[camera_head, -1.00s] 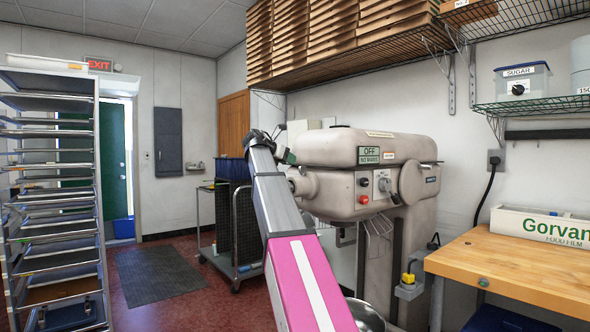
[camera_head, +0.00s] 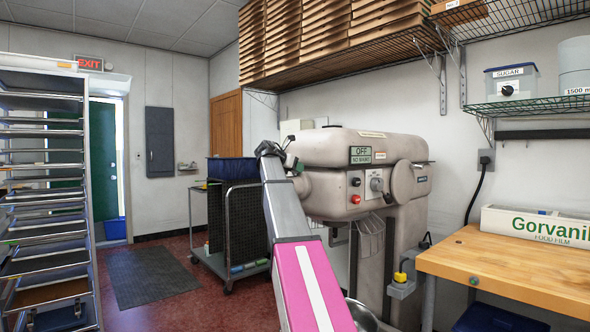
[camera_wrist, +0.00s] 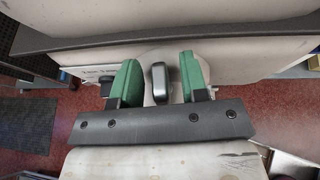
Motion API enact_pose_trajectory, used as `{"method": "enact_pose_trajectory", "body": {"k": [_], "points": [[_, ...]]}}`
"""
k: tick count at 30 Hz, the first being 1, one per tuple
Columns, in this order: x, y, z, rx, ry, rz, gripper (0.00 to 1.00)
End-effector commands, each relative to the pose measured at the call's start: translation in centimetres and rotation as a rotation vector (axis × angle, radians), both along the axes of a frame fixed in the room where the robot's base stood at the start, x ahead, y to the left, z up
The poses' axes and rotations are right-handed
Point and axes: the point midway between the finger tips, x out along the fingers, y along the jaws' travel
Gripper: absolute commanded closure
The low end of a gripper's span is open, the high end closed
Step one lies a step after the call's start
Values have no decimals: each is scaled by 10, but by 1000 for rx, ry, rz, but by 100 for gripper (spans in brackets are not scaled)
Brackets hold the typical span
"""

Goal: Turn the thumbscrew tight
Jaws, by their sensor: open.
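The thumbscrew (camera_wrist: 160,82) is a small grey rounded piece in the wrist view. It stands out in front of a pale round part of the mixer. My gripper (camera_wrist: 159,74) has two green fingers, spread apart, one on each side of the thumbscrew. Gaps show between it and both fingers, so it is not gripped. In the head view, my gripper (camera_head: 291,163) is at the left end of the beige mixer (camera_head: 330,149). The thumbscrew cannot be made out there, being small and behind my gripper.
An OFF label (camera_head: 361,151) is on the mixer. A wooden bench (camera_head: 510,262) stands at right, and a dark wheeled cart (camera_head: 242,228) is behind my arm. A tray rack (camera_head: 92,200) stands at left. Open red floor lies between, with a dark mat (camera_head: 152,274).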

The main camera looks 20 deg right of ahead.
Motion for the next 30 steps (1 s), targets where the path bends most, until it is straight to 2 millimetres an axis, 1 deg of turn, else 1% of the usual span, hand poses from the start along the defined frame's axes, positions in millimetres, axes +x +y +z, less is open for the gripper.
{"method": "enact_pose_trajectory", "body": {"k": [1,2,3,4,11,17,23,30], "points": [[0,0,0,0,0,0,69],[0,0,0,0,0,0,79],[0,0,0,0,0,0,92],[0,0,0,0,0,0,100],[0,0,0,1,0,-4,100],[1,1,1,0,2,-53,100],[3,1,1,0,1,-175,100],[4,0,1,1,1,-384,100]]}}
